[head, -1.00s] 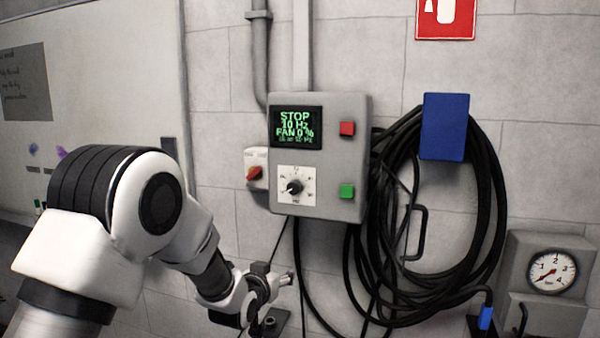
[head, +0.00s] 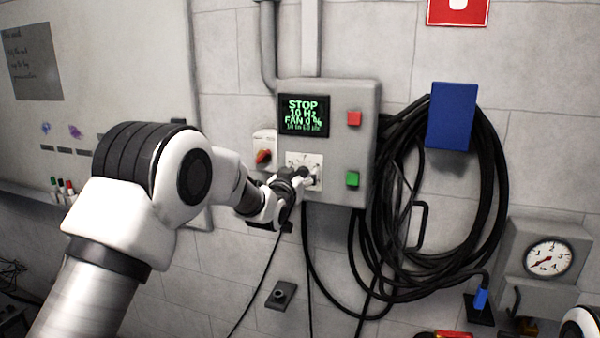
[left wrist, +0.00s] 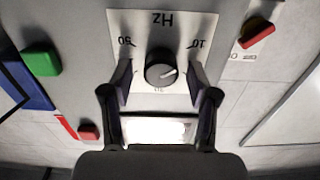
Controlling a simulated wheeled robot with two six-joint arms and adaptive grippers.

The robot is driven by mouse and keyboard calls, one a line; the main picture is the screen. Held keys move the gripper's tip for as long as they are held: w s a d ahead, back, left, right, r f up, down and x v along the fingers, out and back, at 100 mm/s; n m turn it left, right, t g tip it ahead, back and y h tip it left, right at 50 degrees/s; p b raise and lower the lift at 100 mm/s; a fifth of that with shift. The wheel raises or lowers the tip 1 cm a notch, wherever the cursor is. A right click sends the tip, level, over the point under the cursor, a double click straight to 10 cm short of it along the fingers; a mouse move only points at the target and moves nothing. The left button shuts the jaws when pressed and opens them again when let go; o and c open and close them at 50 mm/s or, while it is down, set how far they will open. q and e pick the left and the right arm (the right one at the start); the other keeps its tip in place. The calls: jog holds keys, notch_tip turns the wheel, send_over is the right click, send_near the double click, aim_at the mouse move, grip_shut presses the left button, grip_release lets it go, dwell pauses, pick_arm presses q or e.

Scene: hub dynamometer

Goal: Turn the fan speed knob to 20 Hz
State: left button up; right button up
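The fan speed knob (left wrist: 160,70) is black and round, with a white pointer line. It sits on a white dial plate (left wrist: 180,22) marked Hz, which appears upside down in the left wrist view. The pointer aims right, towards the side marked 10. In the head view my left gripper (head: 302,176) is at the dial plate (head: 292,158) and hides most of the knob. The left wrist view shows my left gripper (left wrist: 161,84) open, one finger on each side of the knob; contact cannot be told. The display (head: 306,116) reads STOP, 10 Hz, FAN 0 %.
The grey control box (head: 358,92) also bears a red button (head: 354,118) and a green button (head: 352,179). A red rotary switch (head: 263,156) sits at its left. Black cable coils (head: 490,190) hang from a blue holder (head: 450,115) on the right.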

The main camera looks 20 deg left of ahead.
pick_arm(q)
jog(key=shift+f, duration=0.1)
grip_shut()
jog(key=shift+f+m+b, duration=0.15)
jog(key=shift+m+b, duration=0.25)
jog(key=shift+b, duration=0.3)
jog(key=m+b, duration=1.1)
jog(key=shift+d, duration=0.1)
